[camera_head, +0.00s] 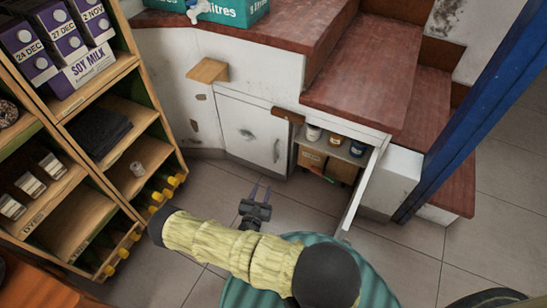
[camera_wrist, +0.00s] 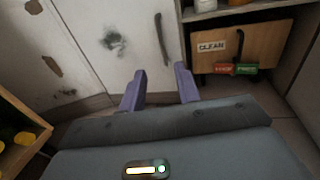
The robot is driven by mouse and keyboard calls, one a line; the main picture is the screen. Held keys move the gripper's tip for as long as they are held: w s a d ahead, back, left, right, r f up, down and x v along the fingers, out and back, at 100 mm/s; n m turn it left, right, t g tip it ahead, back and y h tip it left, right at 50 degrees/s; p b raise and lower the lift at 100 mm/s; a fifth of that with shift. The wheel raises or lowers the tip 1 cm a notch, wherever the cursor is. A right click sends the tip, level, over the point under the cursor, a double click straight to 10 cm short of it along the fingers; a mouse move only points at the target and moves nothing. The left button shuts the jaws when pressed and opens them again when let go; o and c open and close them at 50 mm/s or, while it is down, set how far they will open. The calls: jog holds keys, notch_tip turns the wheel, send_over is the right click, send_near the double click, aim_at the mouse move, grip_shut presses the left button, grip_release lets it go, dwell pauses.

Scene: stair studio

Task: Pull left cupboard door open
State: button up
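The left cupboard door (camera_head: 240,126) is white with a dark smudge and looks closed under the stairs. It also shows in the wrist view (camera_wrist: 95,35). Its thin dark vertical handle (camera_head: 277,151) is near its right edge; in the wrist view the handle (camera_wrist: 161,38) stands just beyond my fingertips, slightly above them. My gripper (camera_head: 261,191) is low in front of the door. Its two purple fingers (camera_wrist: 160,70) are spread apart with nothing between them, and do not appear to be around the handle.
The right cupboard door (camera_head: 363,184) stands open, showing jars (camera_head: 336,139) on a shelf and a wooden box (camera_wrist: 243,43) marked CLEAN below. A wooden shelf unit (camera_head: 90,95) with soy milk cartons stands at left. Red-topped steps (camera_head: 369,75) rise at right. Tiled floor (camera_head: 165,257) is bare in front.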

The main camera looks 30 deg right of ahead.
aim_at(275, 153)
jog(key=b+x, duration=0.7)
jog(key=x, duration=1)
jog(key=shift+w+d, duration=0.1)
jog(key=shift+d, duration=0.15)
jog(key=shift+a, duration=0.1)
grip_shut()
